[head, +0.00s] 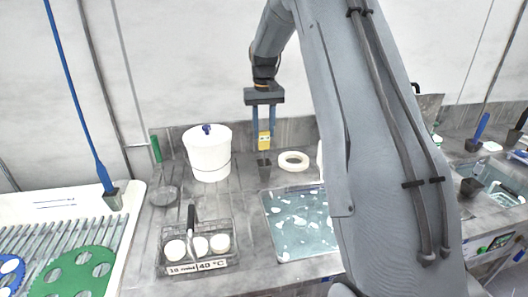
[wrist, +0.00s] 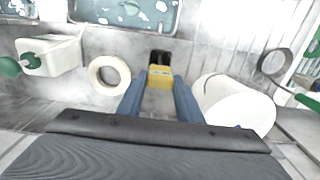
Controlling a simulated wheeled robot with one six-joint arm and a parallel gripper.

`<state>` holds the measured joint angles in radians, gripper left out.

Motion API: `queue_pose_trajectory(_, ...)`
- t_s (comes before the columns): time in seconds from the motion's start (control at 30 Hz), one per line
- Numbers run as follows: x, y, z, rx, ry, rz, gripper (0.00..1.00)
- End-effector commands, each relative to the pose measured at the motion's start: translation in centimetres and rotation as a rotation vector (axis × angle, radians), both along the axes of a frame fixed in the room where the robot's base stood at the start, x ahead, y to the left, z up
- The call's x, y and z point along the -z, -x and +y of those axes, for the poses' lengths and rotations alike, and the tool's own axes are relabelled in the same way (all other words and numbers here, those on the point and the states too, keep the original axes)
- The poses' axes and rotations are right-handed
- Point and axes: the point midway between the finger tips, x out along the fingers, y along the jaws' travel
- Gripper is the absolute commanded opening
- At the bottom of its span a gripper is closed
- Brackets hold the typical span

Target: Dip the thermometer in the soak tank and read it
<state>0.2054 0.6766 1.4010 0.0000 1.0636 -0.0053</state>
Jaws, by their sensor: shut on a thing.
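My gripper (head: 265,132) has its blue fingers pointing down and is shut on a yellow block, which looks like the thermometer (head: 265,141). The yellow block also shows between the fingertips in the wrist view (wrist: 161,77). A small dark cup (head: 264,166) stands just below it; the thermometer's lower end is hard to make out, so I cannot tell whether it is in the cup. The soak tank (head: 290,243), a sunken basin of water with white foam patches, lies in front and to the right of the gripper. It is at the top of the wrist view (wrist: 95,20). No reading is legible.
A white bucket (head: 208,156) stands left of the gripper and a white ring (head: 293,161) right of it. A second basin (head: 505,197) is at far right.

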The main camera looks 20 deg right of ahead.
Motion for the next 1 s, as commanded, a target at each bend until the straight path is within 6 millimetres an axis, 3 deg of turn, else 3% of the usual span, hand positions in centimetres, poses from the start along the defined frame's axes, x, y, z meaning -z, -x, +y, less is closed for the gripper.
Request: queue_pose_trajectory(1.0,-5.7,0.0,0.0,0.0,0.0,0.0,0.16)
